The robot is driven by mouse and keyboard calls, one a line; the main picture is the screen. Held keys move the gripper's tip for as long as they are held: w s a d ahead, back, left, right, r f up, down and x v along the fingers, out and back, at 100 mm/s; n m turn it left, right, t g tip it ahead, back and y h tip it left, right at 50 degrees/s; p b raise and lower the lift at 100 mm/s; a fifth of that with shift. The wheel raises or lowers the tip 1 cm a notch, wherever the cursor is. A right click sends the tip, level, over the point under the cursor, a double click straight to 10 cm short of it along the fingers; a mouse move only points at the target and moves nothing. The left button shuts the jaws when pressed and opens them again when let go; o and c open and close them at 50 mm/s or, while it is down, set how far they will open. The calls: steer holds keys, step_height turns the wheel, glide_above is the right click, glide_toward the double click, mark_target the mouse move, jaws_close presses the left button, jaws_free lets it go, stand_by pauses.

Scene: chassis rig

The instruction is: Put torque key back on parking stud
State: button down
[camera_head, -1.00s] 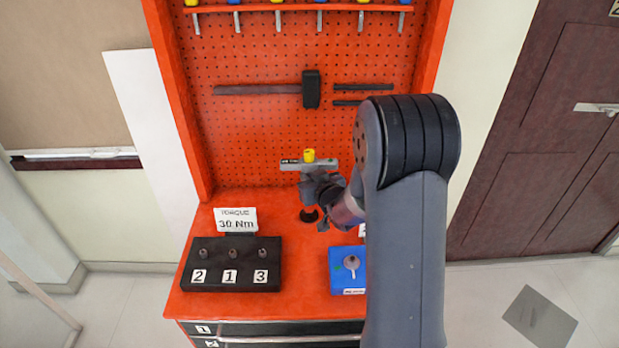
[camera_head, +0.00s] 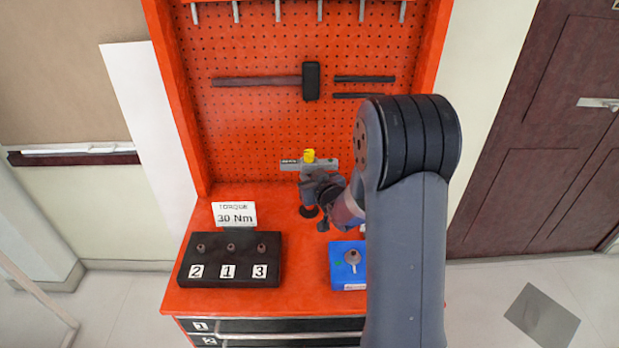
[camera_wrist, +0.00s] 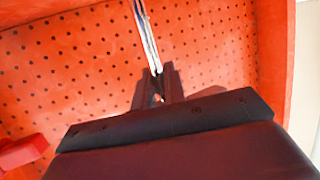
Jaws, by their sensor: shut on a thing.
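The torque key (camera_head: 292,165) is a grey crossbar with a yellow knob on top. My gripper (camera_head: 316,178) is shut on it and holds it above the back of the red bench, in front of the pegboard. In the wrist view a thin pale bar of the key (camera_wrist: 147,38) runs up from between my fingertips (camera_wrist: 158,90). A blue block (camera_head: 342,277) stands at the right of the bench, with a grey upright stud (camera_head: 352,257) on top. It looks like the parking stud. My arm hides the block's right side.
A black block (camera_head: 228,272) marked 2, 1, 3 with a grey fitting above each number stands at front left. A "TORQUE 30 Nm" card (camera_head: 234,214) stands behind it. A dark round spot (camera_head: 309,212) lies below the key. A mallet (camera_head: 311,82) hangs on the pegboard.

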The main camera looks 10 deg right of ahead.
steer(key=c, duration=1.4)
jaws_free()
steer(key=b+v, duration=0.1)
steer(key=v, duration=1)
steer(key=shift+w, duration=0.1)
steer(key=p+x, duration=0.1)
steer(key=x, duration=1)
steer(key=shift+r+p, duration=0.3)
steer(key=shift+p, duration=0.05)
steer(key=shift+r, duration=0.15)
steer(key=shift+s, duration=0.2)
